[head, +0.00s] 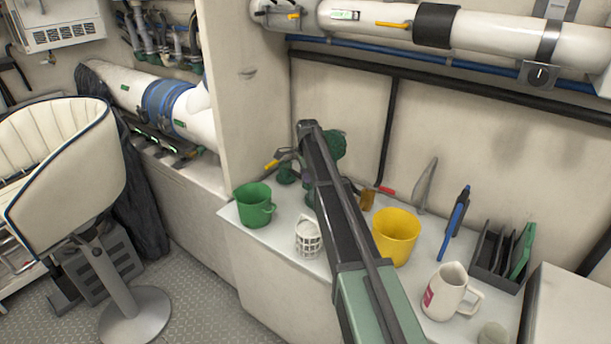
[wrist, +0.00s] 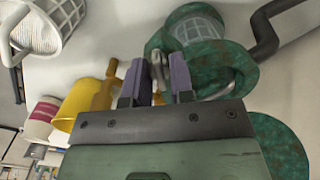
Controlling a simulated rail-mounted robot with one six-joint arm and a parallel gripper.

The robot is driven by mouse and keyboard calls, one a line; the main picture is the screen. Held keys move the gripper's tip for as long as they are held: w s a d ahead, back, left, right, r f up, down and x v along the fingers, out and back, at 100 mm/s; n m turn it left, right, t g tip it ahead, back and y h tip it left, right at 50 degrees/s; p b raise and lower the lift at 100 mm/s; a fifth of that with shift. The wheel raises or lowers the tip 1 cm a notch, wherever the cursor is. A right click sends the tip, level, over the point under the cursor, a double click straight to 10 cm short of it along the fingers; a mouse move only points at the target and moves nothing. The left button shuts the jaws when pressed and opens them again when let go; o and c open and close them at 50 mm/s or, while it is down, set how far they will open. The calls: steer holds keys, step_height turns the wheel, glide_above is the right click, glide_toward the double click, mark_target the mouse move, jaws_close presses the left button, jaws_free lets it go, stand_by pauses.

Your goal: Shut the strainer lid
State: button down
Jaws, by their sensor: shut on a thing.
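The mottled green strainer stands at the back of the bench; its green rim and clear bowl (wrist: 197,24) show in the wrist view. A round green part (head: 337,144), which looks like its lid, stands raised behind my arm in the head view. It also shows beside my palm in the wrist view (wrist: 285,145). My gripper (wrist: 158,82) has its two purple fingers shut on a grey metal piece at the strainer, which looks like the lid's handle. In the head view my arm hides most of this contact, and I cannot tell how far the lid is tilted.
A green mug (head: 253,206) and white basket (head: 307,240) stand left of my arm. A yellow mug (head: 396,237), a white jug (head: 449,292) and a dark rack (head: 492,258) stand to the right. Large pipes (head: 500,36) run along the wall above.

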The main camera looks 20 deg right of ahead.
steer(key=c, duration=1)
jaws_free()
steer(key=shift+r, duration=0.1)
step_height(320, 180, up, 11)
steer(key=p, duration=1.1)
steer(key=shift+f, duration=0.25)
